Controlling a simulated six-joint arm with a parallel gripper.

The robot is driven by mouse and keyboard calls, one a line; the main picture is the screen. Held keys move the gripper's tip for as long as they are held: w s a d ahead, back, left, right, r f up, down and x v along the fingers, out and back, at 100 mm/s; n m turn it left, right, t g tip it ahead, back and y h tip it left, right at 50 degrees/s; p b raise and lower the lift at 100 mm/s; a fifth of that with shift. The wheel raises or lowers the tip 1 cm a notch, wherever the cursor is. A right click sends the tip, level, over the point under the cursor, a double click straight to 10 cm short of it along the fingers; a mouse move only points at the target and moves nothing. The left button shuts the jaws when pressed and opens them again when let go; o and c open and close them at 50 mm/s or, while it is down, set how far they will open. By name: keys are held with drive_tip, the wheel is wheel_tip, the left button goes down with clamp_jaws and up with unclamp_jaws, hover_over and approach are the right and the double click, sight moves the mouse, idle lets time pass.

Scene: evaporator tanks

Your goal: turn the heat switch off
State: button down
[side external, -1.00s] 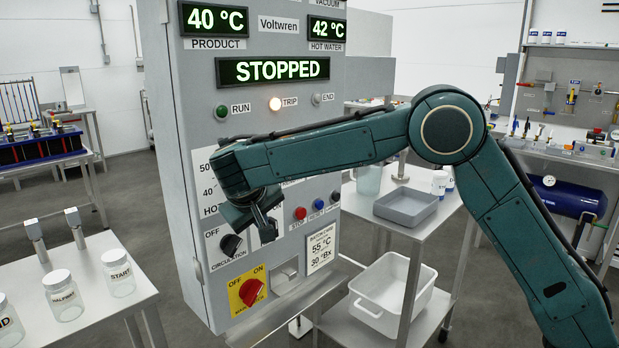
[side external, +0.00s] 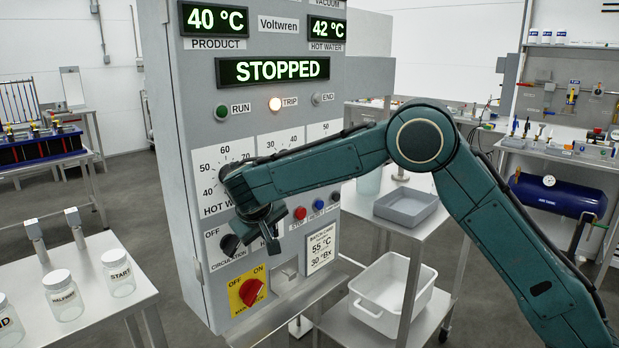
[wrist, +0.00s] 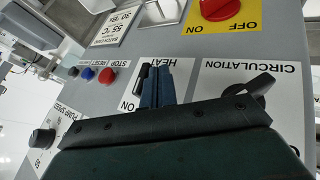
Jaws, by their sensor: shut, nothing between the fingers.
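The heat switch (wrist: 140,78) shows in the wrist view as a dark handle under the HEAT label, beside my fingers. Its knob body is mostly hidden by my gripper, and I cannot tell its setting. An ON label (wrist: 128,105) shows at its lower left. My gripper (wrist: 157,75) is shut and empty, its two blue fingers together in front of the heat plate. I cannot tell whether they touch the handle. In the side external view my gripper (side external: 271,241) is low on the grey control panel (side external: 185,200), covering the heat switch.
The black circulation knob (wrist: 250,97) is close to the right of my fingers in the wrist view. The red main switch (side external: 251,292) is below on a yellow plate. Red stop (side external: 299,213) and blue reset (side external: 318,205) buttons are to the right. The display reads STOPPED; the TRIP lamp is lit.

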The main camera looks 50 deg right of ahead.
drive_tip(key=shift+d+f+h, duration=0.15)
drive_tip(key=shift+d+h, duration=0.2)
drive_tip(key=shift+h, duration=0.25)
drive_tip(key=shift+s+d+f+n+h, duration=0.1)
drive_tip(key=shift+d+f+n+h, duration=0.1)
drive_tip(key=shift+f+h, duration=0.2)
drive_tip(key=shift+d+f+n+h, duration=0.1)
drive_tip(key=shift+f+n+h, duration=0.1)
drive_tip(key=shift+f+h, duration=0.15)
drive_tip(key=shift+f, duration=0.15)
idle(0.9)
drive_tip(key=shift+a, duration=0.1)
drive_tip(key=v, duration=0.9)
drive_tip(key=shift+r, duration=0.6)
